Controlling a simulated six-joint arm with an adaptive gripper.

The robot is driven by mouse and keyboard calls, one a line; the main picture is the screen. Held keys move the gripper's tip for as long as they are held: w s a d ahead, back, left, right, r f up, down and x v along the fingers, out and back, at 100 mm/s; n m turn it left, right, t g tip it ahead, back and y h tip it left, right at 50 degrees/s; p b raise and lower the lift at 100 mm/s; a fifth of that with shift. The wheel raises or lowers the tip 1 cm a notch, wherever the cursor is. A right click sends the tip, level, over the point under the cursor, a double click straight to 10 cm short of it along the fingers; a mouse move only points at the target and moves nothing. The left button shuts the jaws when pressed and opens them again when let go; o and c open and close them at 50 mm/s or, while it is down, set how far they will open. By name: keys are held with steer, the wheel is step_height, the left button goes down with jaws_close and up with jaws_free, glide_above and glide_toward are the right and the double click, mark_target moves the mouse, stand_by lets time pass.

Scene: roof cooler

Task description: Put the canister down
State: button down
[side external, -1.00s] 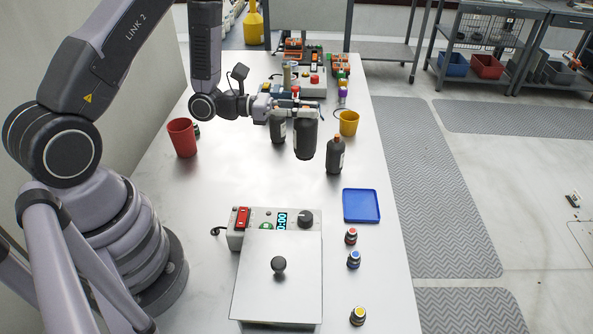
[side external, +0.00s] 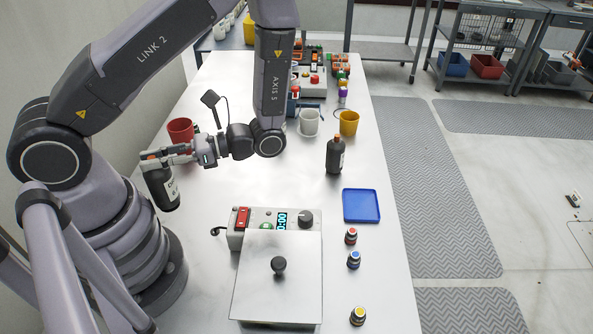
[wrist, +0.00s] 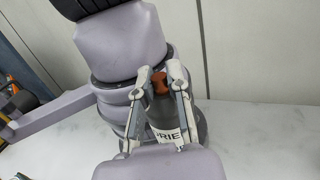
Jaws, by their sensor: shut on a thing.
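My gripper (side external: 150,163) is shut on the dark canister (side external: 164,189), near its top. The canister is slightly tilted in the side view and has a white label. In the wrist view, my gripper (wrist: 164,82) has a finger on each side of the canister (wrist: 163,114); its cap is orange-brown and part of the label reads "RIE". It is at the left of the table, close to my base and in front of the red cup. I cannot tell whether its bottom touches the table.
The red cup (side external: 180,131) is behind the canister. A hotplate-like device (side external: 277,275) is at the front. The table (side external: 230,185) between is clear.

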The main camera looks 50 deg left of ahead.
steer(key=w+a+f+m+t+y, duration=0.4)
steer(key=w+a+m+t+y, duration=0.65)
steer(key=w+t, duration=0.35)
steer(key=w+a+f, duration=0.2)
steer(key=w+f, duration=0.3)
steer(key=f, duration=0.3)
steer(key=shift+a+f+m, duration=0.3)
steer(key=shift+f+m, duration=0.1)
steer(key=shift+m, duration=0.05)
steer(key=shift+w, duration=0.1)
steer(key=shift+f, duration=0.1)
steer(key=c, duration=1.1)
jaws_free()
